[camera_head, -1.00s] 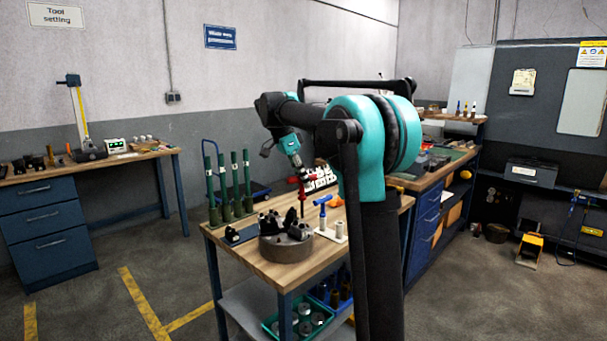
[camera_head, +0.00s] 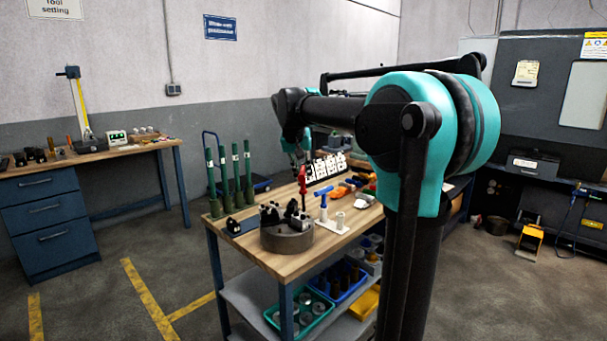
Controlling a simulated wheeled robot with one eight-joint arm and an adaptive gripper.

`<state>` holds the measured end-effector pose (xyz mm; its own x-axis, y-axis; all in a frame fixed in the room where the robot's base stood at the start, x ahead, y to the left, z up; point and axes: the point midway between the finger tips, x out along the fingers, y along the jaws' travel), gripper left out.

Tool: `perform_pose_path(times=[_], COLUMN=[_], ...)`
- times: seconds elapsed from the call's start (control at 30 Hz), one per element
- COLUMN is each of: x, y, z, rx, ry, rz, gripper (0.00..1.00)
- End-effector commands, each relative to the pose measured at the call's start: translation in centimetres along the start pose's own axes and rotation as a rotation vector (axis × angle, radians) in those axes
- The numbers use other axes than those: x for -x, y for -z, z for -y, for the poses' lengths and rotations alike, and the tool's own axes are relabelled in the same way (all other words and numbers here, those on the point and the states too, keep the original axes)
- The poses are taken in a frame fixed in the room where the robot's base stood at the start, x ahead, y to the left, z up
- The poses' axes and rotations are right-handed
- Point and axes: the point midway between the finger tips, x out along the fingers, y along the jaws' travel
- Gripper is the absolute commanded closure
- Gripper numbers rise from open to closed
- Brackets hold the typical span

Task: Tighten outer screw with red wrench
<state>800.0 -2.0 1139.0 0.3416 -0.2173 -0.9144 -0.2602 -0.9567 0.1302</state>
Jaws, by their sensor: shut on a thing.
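The red wrench (camera_head: 302,183) stands roughly upright above the grey round chuck (camera_head: 287,237) on the wooden bench. My gripper (camera_head: 301,167) is at the wrench's upper end and shut on it; the fingers are small and partly hidden behind my forearm and wrist. The chuck has black jaws on top. The outer screw is too small to make out, and I cannot tell whether the wrench's lower tip touches it.
A blue T-handled wrench (camera_head: 323,205) stands in a pale holder right of the chuck. Several green posts (camera_head: 237,176) stand at the left bench edge. A white-marked rack (camera_head: 327,167) and coloured tools lie behind. The bench's front corner (camera_head: 285,272) is bare.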

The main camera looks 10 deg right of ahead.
Motion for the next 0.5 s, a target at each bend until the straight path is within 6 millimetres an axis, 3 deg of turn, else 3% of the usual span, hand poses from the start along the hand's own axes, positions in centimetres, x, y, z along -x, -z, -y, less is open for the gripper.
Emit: perform_pose_path(times=[0.5], x=[0.06], y=[-0.01], z=[0.20], rx=[0.475], ry=[0.200], rz=[-0.069], gripper=[1.00])
